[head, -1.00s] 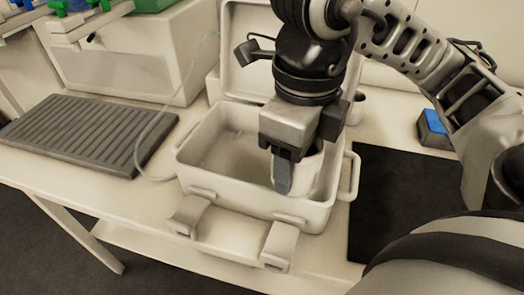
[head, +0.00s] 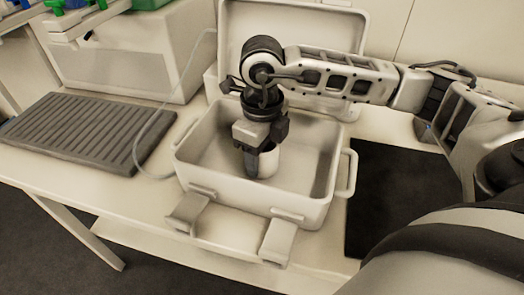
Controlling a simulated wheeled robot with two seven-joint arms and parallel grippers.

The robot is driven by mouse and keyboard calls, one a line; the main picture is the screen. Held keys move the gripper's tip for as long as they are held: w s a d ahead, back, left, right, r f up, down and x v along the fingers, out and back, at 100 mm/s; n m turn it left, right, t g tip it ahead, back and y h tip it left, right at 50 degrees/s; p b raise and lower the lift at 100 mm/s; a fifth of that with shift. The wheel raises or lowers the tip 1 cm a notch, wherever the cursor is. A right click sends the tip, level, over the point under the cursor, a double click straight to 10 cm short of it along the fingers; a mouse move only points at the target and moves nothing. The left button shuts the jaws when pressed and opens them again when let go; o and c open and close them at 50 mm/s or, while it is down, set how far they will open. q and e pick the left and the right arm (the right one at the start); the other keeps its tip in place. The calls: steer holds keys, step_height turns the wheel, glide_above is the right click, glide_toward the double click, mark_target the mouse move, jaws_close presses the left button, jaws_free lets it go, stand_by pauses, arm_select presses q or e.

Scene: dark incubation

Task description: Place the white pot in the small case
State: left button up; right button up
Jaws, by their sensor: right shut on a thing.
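The small case (head: 265,211) is a cream box on the table with its lid (head: 338,35) standing open at the back. The white pot (head: 268,163) is a small white cylinder inside the case, near the middle of the floor area. My right gripper (head: 257,165) points down into the case and is shut on the pot, a finger across its left side. The gripper hides the pot's top and part of its side. I cannot tell whether the pot touches the case floor. My left gripper is not in view.
A grey ribbed plate (head: 85,132) lies on the table left of the case, with a thin cable (head: 152,130) between them. A white box (head: 135,60) stands behind the plate. A dark mat (head: 395,185) lies right of the case. Two latches (head: 276,242) stick out in front.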

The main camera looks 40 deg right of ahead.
steer(key=shift+f, duration=0.15)
steer(key=shift+f+b, duration=0.25)
steer(key=shift+b, duration=0.05)
steer(key=o, duration=1)
steer(key=shift+r, duration=0.1)
step_height(320, 180, up, 12)
steer(key=shift+r+p, duration=0.2)
steer(key=shift+p, duration=0.15)
